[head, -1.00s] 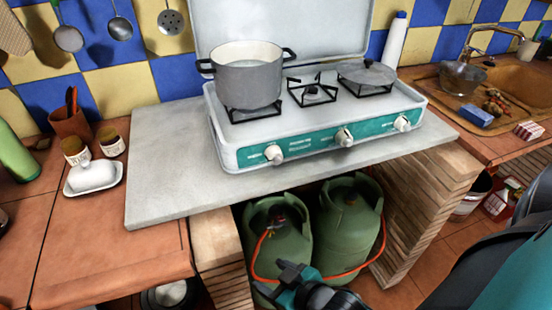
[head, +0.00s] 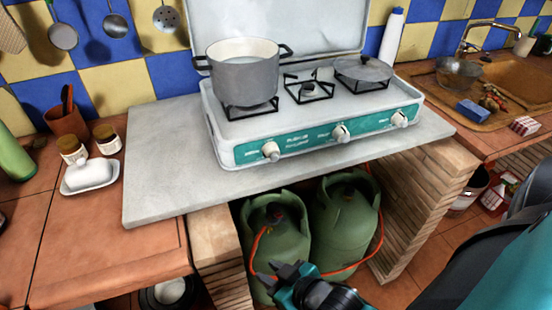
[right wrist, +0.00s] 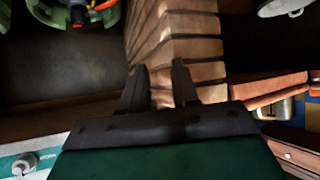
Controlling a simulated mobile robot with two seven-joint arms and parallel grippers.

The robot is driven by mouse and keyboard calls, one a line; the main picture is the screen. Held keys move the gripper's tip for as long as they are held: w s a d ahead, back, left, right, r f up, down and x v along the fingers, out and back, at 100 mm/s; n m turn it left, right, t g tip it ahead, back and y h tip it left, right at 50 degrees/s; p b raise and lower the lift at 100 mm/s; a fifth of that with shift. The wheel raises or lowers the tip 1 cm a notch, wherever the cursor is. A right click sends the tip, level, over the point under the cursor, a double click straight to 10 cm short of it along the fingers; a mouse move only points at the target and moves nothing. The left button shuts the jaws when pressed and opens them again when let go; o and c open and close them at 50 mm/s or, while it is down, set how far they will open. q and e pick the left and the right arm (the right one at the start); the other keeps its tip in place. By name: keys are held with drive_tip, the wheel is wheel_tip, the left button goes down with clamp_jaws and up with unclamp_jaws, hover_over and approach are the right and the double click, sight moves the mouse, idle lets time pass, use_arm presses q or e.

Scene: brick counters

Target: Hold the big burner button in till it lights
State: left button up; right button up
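The white camping stove (head: 225,150) stands on the grey slab. Three white knobs sit on its teal front strip: the left knob (head: 271,151), the middle knob (head: 340,132) and the right knob (head: 399,118). A grey pot (head: 242,80) stands on the left burner; the middle burner (head: 309,90) is bare. I see no flame. My right gripper (head: 278,271) is low in front of the gas bottles, below the knobs and apart from them. In the right wrist view its two fingers (right wrist: 160,82) are apart and empty; one knob (right wrist: 25,163) shows at lower left. My left gripper is out of view.
A lid (head: 366,73) covers the right burner. Two green gas bottles (head: 345,225) with an orange hose stand under the slab (head: 160,180), between brick supports (head: 425,200). A butter dish (head: 90,176) and jars sit at left. Space in front of the knobs is clear.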

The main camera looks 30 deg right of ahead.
clamp_jaws()
drive_tip(key=shift+s, duration=0.1)
idle(1.1)
